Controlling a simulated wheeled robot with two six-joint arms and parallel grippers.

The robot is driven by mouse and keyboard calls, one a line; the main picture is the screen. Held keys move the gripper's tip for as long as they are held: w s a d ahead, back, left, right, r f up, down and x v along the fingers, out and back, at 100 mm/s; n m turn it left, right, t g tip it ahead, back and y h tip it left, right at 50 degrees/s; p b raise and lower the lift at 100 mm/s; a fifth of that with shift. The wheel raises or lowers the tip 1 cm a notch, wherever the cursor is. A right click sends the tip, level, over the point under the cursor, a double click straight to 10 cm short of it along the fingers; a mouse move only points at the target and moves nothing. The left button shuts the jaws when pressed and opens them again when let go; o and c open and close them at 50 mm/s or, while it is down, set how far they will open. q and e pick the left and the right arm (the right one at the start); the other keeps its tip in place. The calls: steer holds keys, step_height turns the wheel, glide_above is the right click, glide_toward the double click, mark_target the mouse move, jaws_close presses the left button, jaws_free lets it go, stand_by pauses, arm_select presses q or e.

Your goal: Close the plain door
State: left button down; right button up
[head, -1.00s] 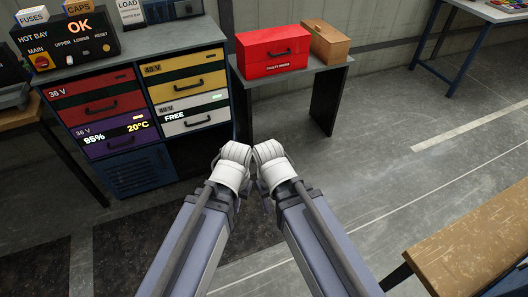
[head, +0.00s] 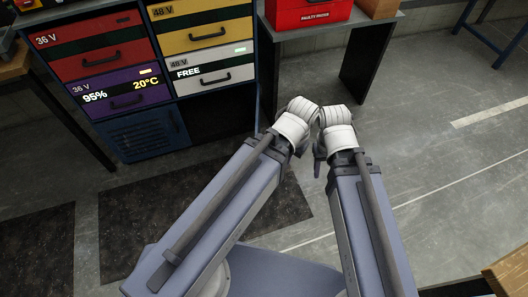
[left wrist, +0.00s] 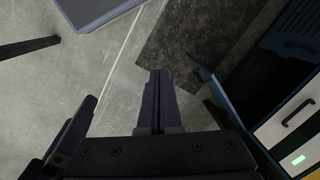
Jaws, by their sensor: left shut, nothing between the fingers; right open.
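The cabinet (head: 263,50) stands at the upper left in the head view. Its lower right bay (head: 218,118) is dark and open, beside a louvred blue door (head: 150,136). In the left wrist view, a plain blue panel (left wrist: 207,80) stands out from the cabinet beside the dark bay, seen nearly edge-on; it looks like the plain door, swung open. My left gripper (left wrist: 158,75) is shut and empty, pointing toward the floor near that panel. My right gripper (head: 318,163) is open and empty beside it; its fingers are mostly hidden by the wrist in the head view.
A side table (head: 362,75) with a red box (head: 308,12) stands right of the cabinet. Dark mats (head: 135,215) lie on the floor in front. A wooden bench corner (head: 508,268) is at the lower right.

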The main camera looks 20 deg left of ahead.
arm_select(q)
steer(key=w+a+f+n+b, duration=0.1)
steer(key=a+f+b, duration=0.1)
steer(key=f+b, duration=1)
steer(key=w+a+f+b, duration=0.2)
steer(key=f+b, duration=0.8)
steer(key=f, duration=0.3)
steer(key=w+a+n+t+y+b, duration=0.15)
steer(key=w+a+n, duration=0.3)
steer(key=w, duration=0.65)
steer(key=w+d+r+n+t+y, duration=0.2)
steer(key=w+d+r+n+y, duration=0.15)
steer(key=w, duration=0.65)
steer(key=shift+m+y, duration=0.3)
steer(key=shift+m, duration=0.2)
steer(key=b+x, duration=0.2)
steer(key=x, duration=0.1)
steer(key=s+a+b+x, duration=0.1)
steer(key=b+x, duration=0.2)
steer(key=x, duration=0.1)
steer(key=b+x, duration=0.2)
steer(key=x, duration=0.2)
steer(key=shift+s+a+r+b, duration=0.25)
steer(key=shift+a+b, duration=0.1)
steer(key=shift+a, duration=0.55)
steer(key=shift+s, duration=0.1)
